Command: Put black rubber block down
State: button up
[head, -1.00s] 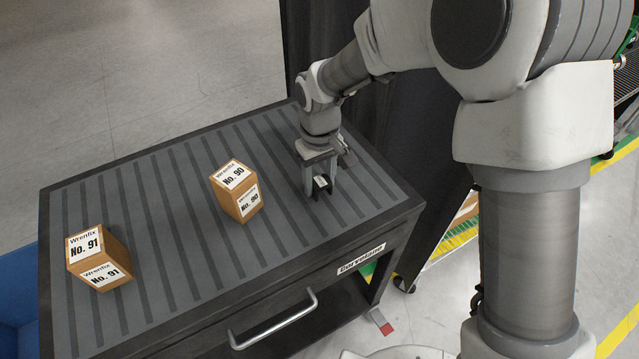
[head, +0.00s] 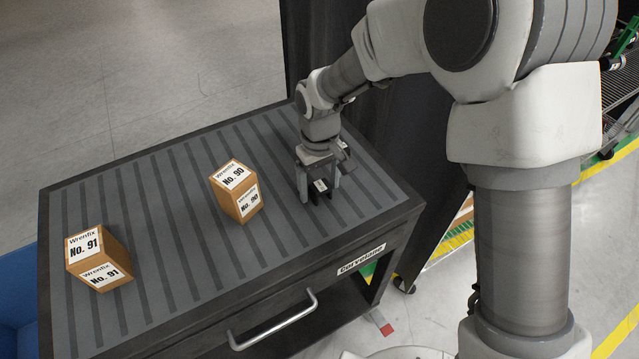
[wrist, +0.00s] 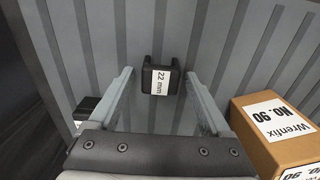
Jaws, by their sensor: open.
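The black rubber block (wrist: 155,63) has a white "22 mm" label and rests on the ribbed grey top of the cart, seen in the wrist view. In the head view the block (head: 320,187) shows between my fingers near the cart's right side. My gripper (wrist: 163,80) is open, with one finger to each side of the block and a visible gap at both sides in the wrist view. In the head view my gripper (head: 319,192) points down at the cart top. The block's far underside is hidden.
The box labelled No. 90 (head: 237,190) stands left of my gripper on the cart top (head: 165,235). The box labelled No. 91 (head: 98,258) stands at the front left. The surface between the boxes is clear. A drawer handle (head: 273,322) juts from the cart's front.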

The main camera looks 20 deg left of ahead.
aim_at(323, 185)
notch_tip(323, 185, up, 12)
jog(key=p, duration=0.1)
dwell(0.4)
jog(key=s+d+r+m+t, duration=0.1)
jog(key=d+r+m, duration=0.1)
jog(key=d+r, duration=0.5)
jog(key=s+d+r+m+t, duration=0.1)
jog(key=d+r+m+t, duration=0.2)
jog(key=d, duration=0.8)
jog(key=s+d+r+m+t, duration=0.1)
jog(key=s+d+m, duration=0.4)
jog(key=s+d, duration=0.6)
jog(key=d+r, duration=0.1)
jog(key=d, duration=0.2)
jog(key=shift+s+t, duration=0.15)
jog(key=shift+t, duration=0.15)
